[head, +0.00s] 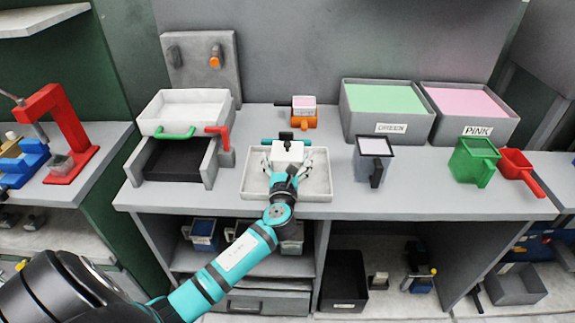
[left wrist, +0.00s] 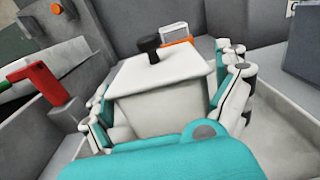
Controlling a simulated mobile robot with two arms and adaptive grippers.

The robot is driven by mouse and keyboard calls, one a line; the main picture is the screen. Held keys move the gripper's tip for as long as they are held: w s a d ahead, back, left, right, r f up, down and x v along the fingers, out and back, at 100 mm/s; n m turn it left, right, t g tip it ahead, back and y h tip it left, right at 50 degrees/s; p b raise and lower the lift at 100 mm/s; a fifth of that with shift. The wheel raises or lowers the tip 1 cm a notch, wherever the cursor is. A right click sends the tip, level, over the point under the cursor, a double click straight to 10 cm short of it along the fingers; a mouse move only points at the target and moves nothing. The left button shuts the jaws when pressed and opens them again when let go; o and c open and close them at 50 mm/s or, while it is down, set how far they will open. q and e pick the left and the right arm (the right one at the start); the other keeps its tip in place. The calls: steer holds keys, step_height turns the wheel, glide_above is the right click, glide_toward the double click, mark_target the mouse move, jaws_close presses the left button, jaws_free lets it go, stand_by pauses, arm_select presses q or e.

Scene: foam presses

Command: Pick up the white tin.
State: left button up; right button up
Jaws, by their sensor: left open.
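The white tin (head: 287,153) is a pale, tapering box with a flat lid and a black knob on top. It stands upright in a shallow grey tray (head: 262,190) near the middle of the bench. My left gripper (head: 287,163) is open around the tin, with fingers on either side of it. In the left wrist view the tin (left wrist: 160,85) fills the space between the fingers of the gripper (left wrist: 168,105). Whether the fingers touch its sides I cannot tell. The tin's lower part is partly hidden by my gripper.
A white press box with a green handle (head: 176,132) and red lever (head: 224,138) stands left. Behind the tin is a small orange-based pink-topped item (head: 304,112). GREEN (head: 390,127) and PINK (head: 478,131) bins stand back right. A dark-rimmed cup (head: 375,165) stands right of the tray.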

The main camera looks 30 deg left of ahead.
arm_select(q)
steer(key=shift+c, duration=0.3)
steer(key=c, duration=1)
steer(key=shift+r, duration=0.15)
